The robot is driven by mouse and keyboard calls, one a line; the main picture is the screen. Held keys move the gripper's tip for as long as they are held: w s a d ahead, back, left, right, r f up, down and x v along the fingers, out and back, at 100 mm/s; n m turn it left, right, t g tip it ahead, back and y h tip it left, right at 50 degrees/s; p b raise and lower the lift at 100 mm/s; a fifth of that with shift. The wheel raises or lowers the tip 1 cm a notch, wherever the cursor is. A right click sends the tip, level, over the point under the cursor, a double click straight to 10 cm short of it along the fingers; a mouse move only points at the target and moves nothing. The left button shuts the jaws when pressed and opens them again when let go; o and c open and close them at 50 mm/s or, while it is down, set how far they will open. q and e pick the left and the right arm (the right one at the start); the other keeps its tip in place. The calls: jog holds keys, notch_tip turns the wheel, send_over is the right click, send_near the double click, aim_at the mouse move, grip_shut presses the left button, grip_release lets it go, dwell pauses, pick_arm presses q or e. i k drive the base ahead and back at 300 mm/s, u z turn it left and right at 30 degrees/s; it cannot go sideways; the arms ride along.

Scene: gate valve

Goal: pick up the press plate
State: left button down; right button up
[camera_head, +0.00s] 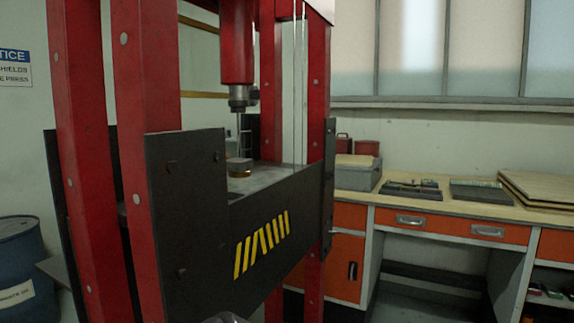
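A red hydraulic press (145,90) stands in front of me, with a dark bed (285,240) between its posts. A flat grey surface (272,178) shows on top of the bed; I cannot tell whether it is the press plate or the bed itself. A small round piece (239,167) with a grey top and brass-coloured lower side sits there, below the press ram (238,95) and apart from it. Neither gripper can be made out. A small grey rounded shape at the bottom edge is too cut off to identify.
A workbench (450,212) with orange drawers stands at the right, holding a grey box (355,175), dark trays (412,190) and stacked boards (540,188). A blue drum (22,265) stands at the left. Dark side plates partly block the bed.

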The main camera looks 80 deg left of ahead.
aim_at(234, 164)
jog(key=u, duration=0.65)
jog(key=i, duration=2.05)
jog(key=u, duration=2.5)
jog(key=i, duration=1.6)
jog(key=z, duration=0.9)
